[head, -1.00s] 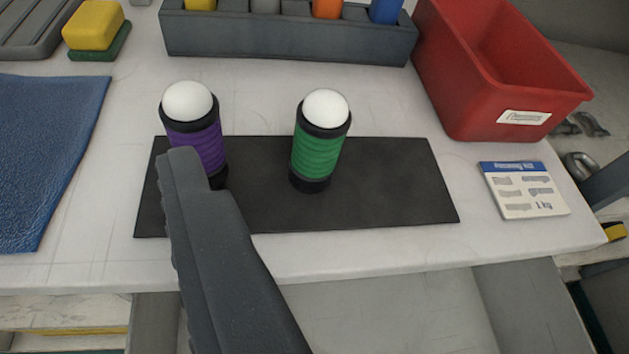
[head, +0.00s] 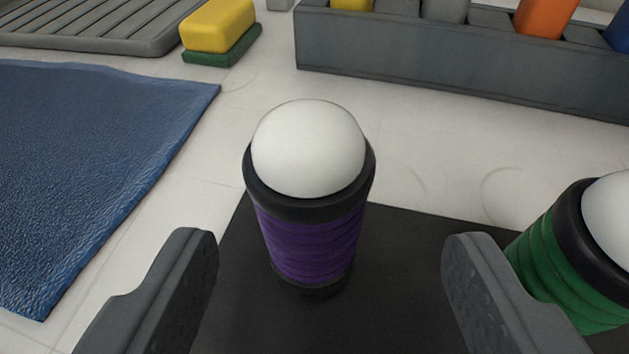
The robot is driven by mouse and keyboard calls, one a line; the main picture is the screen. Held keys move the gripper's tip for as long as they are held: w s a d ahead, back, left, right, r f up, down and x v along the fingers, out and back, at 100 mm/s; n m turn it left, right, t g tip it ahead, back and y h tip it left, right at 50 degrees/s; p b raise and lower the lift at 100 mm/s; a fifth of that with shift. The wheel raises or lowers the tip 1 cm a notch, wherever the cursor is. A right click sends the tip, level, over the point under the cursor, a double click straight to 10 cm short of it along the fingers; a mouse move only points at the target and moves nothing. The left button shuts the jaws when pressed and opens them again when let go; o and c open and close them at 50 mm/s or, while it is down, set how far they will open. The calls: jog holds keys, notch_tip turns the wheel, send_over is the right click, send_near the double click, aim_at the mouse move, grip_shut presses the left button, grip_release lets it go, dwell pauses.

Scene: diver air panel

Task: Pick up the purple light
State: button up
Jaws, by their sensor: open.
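The purple light (head: 312,240) stands upright on a black mat (head: 400,300), with a white dome on top and black bands above and below its ribbed purple body. My gripper (head: 330,258) is open, one finger at the left and one at the right of the picture. The purple light shows between the two fingers, a little beyond their tips, with a gap on each side. Nothing is held. The green light (head: 562,262) stands at the right edge, close behind the right finger and partly cut off by the frame.
A blue cloth (head: 90,160) lies at the left. A yellow sponge on a green pad (head: 218,28) and a grey ribbed tray (head: 100,25) are at the back left. A grey bin of coloured items (head: 450,70) stands at the back right. White table is clear behind the light.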

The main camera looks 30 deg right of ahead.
aim_at(305, 236)
jog(key=shift+w+a+b+x, duration=0.15)
jog(key=shift+b+x, duration=0.25)
jog(key=shift+x, duration=0.9)
jog(key=shift+w+a+b+x, duration=0.15)
jog(key=shift+b+x, duration=0.25)
jog(key=shift+x, duration=0.9)
jog(key=shift+w+d, duration=0.2)
jog(key=shift+w, duration=0.05)
jog(key=c, duration=1.2)
jog(key=shift+o, duration=0.2)
